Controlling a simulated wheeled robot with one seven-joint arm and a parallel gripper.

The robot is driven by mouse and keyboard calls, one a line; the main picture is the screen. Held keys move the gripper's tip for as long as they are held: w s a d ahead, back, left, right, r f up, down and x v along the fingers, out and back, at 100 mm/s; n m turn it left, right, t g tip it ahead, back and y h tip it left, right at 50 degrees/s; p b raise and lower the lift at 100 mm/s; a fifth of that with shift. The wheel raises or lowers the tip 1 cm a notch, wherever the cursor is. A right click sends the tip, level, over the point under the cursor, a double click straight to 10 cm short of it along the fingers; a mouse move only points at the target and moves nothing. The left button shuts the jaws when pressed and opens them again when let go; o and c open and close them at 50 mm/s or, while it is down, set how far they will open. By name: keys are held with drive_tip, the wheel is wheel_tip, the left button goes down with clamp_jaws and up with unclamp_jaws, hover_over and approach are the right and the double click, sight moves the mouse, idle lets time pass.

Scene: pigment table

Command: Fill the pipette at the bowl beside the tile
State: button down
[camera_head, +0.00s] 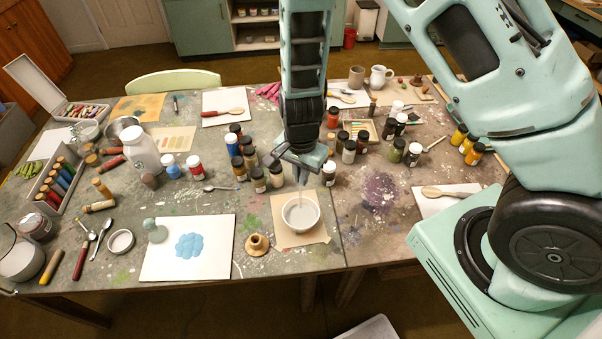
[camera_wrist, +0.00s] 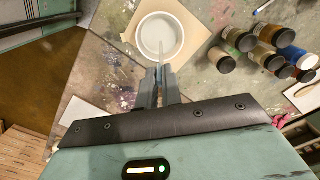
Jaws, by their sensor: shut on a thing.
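The white bowl (camera_head: 290,222) stands on a tan sheet (camera_head: 283,236) near the table's front edge; its inside looks pale. The bowl also shows in the wrist view (camera_wrist: 141,42). The white tile (camera_head: 215,262) with a blue pigment patch (camera_head: 188,246) lies left of it. My gripper (camera_head: 303,163) is above the bowl, shut on the thin pale pipette (camera_head: 300,188). In the wrist view the pipette (camera_wrist: 160,58) sticks out from between the fingers (camera_wrist: 160,82) towards the bowl. I cannot tell whether its tip touches the contents.
A brown wooden holder (camera_head: 257,245) stands between tile and bowl. A grey muller (camera_head: 154,230) stands on the tile. Several pigment jars (camera_head: 257,180) crowd behind the bowl. A wooden spoon (camera_head: 445,191) lies on a white sheet at the right. Bare table lies right of the bowl.

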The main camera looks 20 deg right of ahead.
drive_tip(key=shift+f, duration=0.15)
idle(0.3)
drive_tip(key=shift+f+b, duration=2.25)
drive_tip(key=shift+f, duration=0.7)
drive_tip(key=c, duration=2)
unclamp_jaws()
drive_tip(key=shift+r, duration=0.15)
drive_tip(key=shift+r+p, duration=4.45)
drive_tip(key=shift+r, duration=0.35)
